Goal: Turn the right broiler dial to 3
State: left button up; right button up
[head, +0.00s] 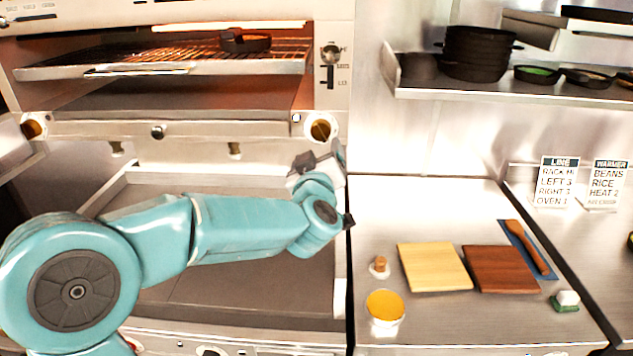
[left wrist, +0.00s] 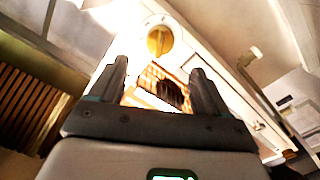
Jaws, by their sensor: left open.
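The right broiler dial (head: 320,129) is a round brass knob on the front rail of the broiler, below its right end. In the left wrist view a brass dial (left wrist: 159,40) lies ahead, beyond the fingertips. The left broiler dial (head: 32,128) is a similar brass knob at the rail's left end. My left gripper (head: 322,158) is just below the right dial, partly hidden by my own arm. Its two dark fingers (left wrist: 158,82) are spread apart with nothing held, and the dial is not between them. The dial's setting is too small to read. My right gripper is not in view.
The broiler rack (head: 180,62) holds a dark pan (head: 245,41). A lever (head: 330,75) is above the right dial. The LINE card (head: 555,182) reads left 3, right 3. Boards (head: 435,267) and an orange-topped cup (head: 385,306) stand on the right counter.

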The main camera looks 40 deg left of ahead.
pick_arm(q)
jog(key=b+v, duration=0.1)
jog(key=v, duration=0.5)
jog(key=shift+s+d, duration=0.15)
jog(key=shift+s, duration=0.05)
jog(key=shift+f, duration=0.1)
